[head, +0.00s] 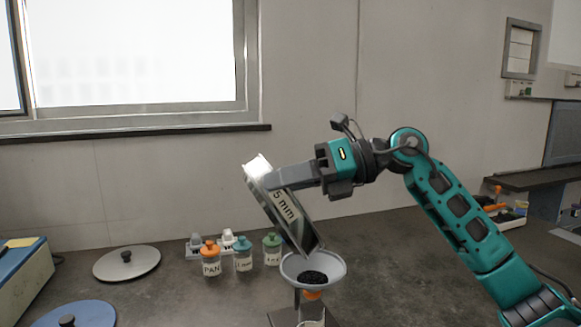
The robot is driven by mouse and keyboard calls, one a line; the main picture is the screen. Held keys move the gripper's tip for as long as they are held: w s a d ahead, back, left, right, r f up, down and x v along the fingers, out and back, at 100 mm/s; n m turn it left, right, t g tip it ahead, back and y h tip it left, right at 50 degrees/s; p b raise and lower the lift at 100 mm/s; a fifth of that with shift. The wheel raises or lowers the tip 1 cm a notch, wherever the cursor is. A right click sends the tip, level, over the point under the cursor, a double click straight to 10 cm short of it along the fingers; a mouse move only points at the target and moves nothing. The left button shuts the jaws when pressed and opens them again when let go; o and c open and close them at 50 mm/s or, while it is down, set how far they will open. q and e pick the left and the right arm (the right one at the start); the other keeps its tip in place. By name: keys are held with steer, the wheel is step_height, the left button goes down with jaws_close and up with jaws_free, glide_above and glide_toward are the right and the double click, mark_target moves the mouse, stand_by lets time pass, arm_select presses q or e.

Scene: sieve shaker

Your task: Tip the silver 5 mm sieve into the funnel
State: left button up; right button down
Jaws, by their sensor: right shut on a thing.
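The silver sieve (294,226), labelled "5 mm", is held in the air, steeply tilted, with its lower edge just above the funnel. My right gripper (272,181) is shut on its upper part, coming in from the right. The pale grey funnel (334,280) stands below, with dark granules (312,278) in its bowl. Its spout has an orange part, above a jar (311,313) cut off by the bottom edge. The inside of the sieve is hidden from me. My left gripper is not in view.
Jars with orange (210,258), blue (243,256) and green (272,250) lids stand left of the funnel. A grey lid (127,263) and a blue lid (82,315) lie further left. A blue-sided box (20,280) is at the left edge.

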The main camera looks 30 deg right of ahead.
mark_target(256, 196)
steer(key=shift+a+r+h+p, duration=0.3)
steer(key=shift+a+p, duration=0.15)
steer(key=a+p, duration=0.1)
steer(key=a+f+h+p, duration=0.1)
steer(key=p, duration=0.1)
steer(key=a+g+h+p, duration=0.1)
steer(key=shift+w+f+n, duration=0.3)
steer(key=shift+f+n, duration=0.1)
steer(key=shift+a+f+h, duration=0.1)
steer(key=shift+f+h, duration=0.05)
steer(key=shift+h, duration=0.15)
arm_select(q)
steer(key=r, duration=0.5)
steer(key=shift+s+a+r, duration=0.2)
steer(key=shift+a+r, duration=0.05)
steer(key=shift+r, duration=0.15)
arm_select(e)
steer(key=shift+f, duration=0.15)
steer(key=shift+w, duration=0.1)
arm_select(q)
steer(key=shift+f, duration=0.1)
arm_select(e)
steer(key=a+f+h, duration=0.1)
steer(key=a+f+g+h, duration=0.1)
steer(key=a+f+h, duration=0.1)
steer(key=f+h, duration=0.1)
steer(key=shift+w+a+f+n, duration=0.1)
steer(key=shift+w+a+n, duration=0.05)
steer(key=shift+w+n, duration=0.2)
